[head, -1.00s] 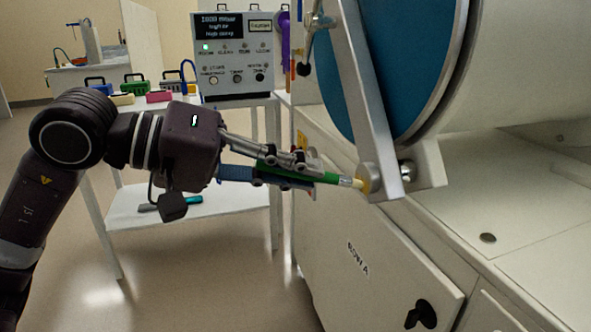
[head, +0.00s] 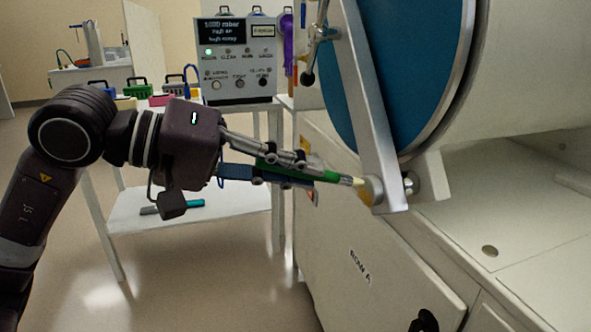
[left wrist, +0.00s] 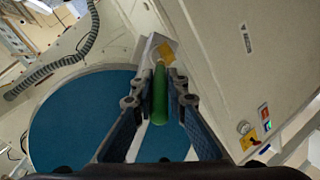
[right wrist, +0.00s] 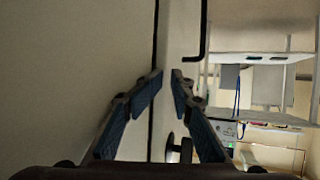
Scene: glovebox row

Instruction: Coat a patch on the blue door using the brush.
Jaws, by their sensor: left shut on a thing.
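The blue door (head: 415,60) is a large round disc with a pale rim at the upper right of the head view. It also shows in the left wrist view (left wrist: 75,130). A slanted silver bar (head: 366,90) crosses in front of it. My left gripper (head: 312,172) is shut on the green handle of the brush (head: 328,177). The brush's pale yellow tip points right, close to the bar's lower end and below the disc; I cannot tell if it touches the bar. My right gripper (right wrist: 167,74) shows only in its wrist view, with a gap between its fingers and nothing held.
A white cart (head: 160,214) at the left carries several coloured cases and a grey control box (head: 237,60). A white cabinet (head: 345,235) with a black knob stands below the door. A white worktop (head: 530,230) lies at the right. Clear floor is at lower left.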

